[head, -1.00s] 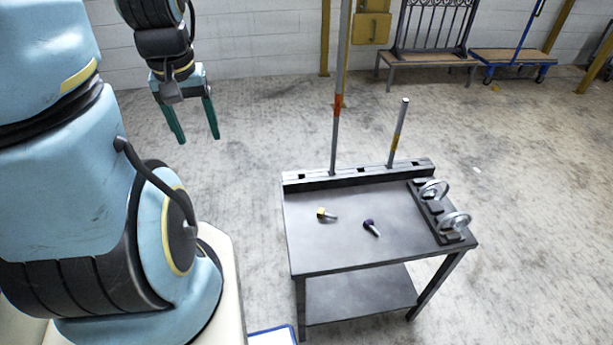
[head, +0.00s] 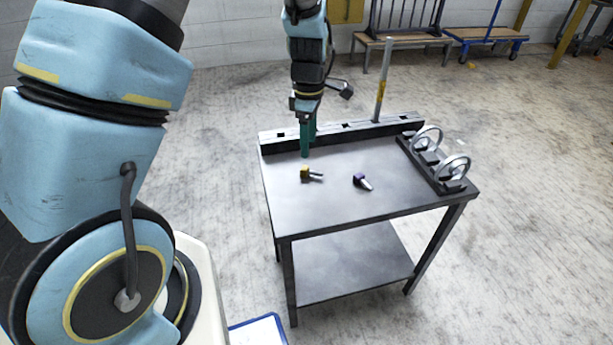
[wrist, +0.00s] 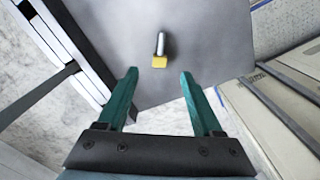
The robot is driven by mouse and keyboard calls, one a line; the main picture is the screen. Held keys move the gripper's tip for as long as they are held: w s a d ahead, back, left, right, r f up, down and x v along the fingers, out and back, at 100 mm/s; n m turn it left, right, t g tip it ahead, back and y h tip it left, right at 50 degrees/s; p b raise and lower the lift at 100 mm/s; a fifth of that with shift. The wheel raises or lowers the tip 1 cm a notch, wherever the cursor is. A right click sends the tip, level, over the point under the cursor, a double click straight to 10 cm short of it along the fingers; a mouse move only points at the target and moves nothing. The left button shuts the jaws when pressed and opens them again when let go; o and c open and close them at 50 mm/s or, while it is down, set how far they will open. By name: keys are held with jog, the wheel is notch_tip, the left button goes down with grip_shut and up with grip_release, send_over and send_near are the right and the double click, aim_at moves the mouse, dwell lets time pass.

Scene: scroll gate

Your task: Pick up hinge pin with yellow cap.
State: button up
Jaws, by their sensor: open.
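The hinge pin with the yellow cap (head: 310,174) lies on its side on the dark table top, left of its middle, its metal shank pointing right in the head view. It also shows in the wrist view (wrist: 160,48), cap toward me, ahead of the gap between my fingers. A second pin with a purple cap (head: 362,181) lies to its right in the head view. My gripper (head: 308,140) is above the table's back left part, behind the yellow-capped pin. In the wrist view its green fingers (wrist: 160,95) are wide apart with nothing between them.
A slotted rail (head: 350,130) runs along the table's back edge, with an upright post (head: 384,80) standing at it. A dark block with two metal rings (head: 437,158) sits on the right side. The front of the table top is clear.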

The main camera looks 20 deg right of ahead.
aim_at(307, 168)
jog(key=shift+w+a+f+p, duration=0.1)
jog(key=shift+f+p, duration=0.25)
jog(key=shift+f, duration=1.8)
jog(key=shift+w+a+f+p, duration=0.1)
jog(key=shift+f+p, duration=0.2)
jog(key=shift+f, duration=1.85)
grip_shut()
